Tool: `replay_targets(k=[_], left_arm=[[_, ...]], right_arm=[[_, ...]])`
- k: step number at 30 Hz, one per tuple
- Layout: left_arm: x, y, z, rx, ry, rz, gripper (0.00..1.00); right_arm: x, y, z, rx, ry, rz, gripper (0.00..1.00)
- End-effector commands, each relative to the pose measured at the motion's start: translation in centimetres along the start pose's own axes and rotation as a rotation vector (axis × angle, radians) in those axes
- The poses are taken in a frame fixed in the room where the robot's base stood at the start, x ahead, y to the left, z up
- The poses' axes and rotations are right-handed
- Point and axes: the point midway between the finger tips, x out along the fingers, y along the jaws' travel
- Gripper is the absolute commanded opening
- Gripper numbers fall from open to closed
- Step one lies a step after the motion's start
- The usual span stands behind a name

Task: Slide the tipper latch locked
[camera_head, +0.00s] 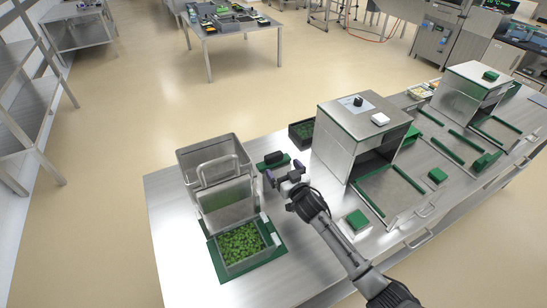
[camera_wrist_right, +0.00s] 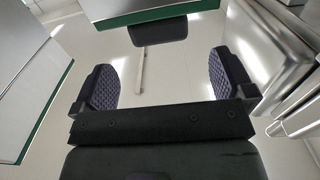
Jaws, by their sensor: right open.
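The tipper (camera_head: 220,163) is a steel bin with a loop handle, standing at the left end of the steel table. A tray of green leaves (camera_head: 241,243) sits in front of it on a green base. A dark block on a green plate (camera_head: 272,161), possibly the latch, lies just right of the tipper. My right gripper (camera_head: 284,173) is open and empty close in front of that block. In the right wrist view its two purple-padded fingers (camera_wrist_right: 163,82) are spread apart, with a dark rounded block (camera_wrist_right: 158,29) beyond them. Whether the latch is locked cannot be told.
A dark green-rimmed bin (camera_head: 301,133) stands behind the gripper. A steel box machine (camera_head: 335,138) with a dark knob stands to its right. A green-topped white block (camera_head: 357,220) lies near the arm. Bare tabletop lies between the leaf tray and my right arm.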

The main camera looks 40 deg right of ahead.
Motion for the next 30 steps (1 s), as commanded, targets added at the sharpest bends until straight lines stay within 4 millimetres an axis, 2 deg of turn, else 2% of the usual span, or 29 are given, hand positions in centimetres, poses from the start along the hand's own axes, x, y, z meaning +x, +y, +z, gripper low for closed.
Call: replay_targets(k=[1, 6, 12, 19, 29, 30], left_arm=[[0.3, 0.1, 0.1, -0.002, 0.0, 0.002, 0.43], [0.8, 0.2, 0.3, -0.005, -0.001, 0.005, 0.43], [1.3, 0.2, 0.5, -0.004, -0.002, 0.004, 0.43], [1.5, 0.0, 0.6, 0.002, -0.003, -0.001, 0.43], [1.5, -0.2, 0.6, 0.008, -0.004, -0.005, 0.43], [1.5, -0.2, 0.6, 0.008, -0.004, -0.005, 0.43]], right_arm=[[1.1, 0.1, 0.1, 0.0, 0.001, 0.001, 1.0], [4.0, 0.0, 0.1, -0.001, 0.0, 0.001, 1.0], [6.3, 0.0, 0.1, 0.0, -0.001, 0.0, 1.0], [7.5, 0.0, 0.0, 0.0, 0.0, 0.0, 1.0], [7.7, 0.0, 0.0, 0.0, -0.001, 0.0, 1.0], [7.7, 0.0, 0.0, 0.0, -0.001, 0.0, 0.97]])
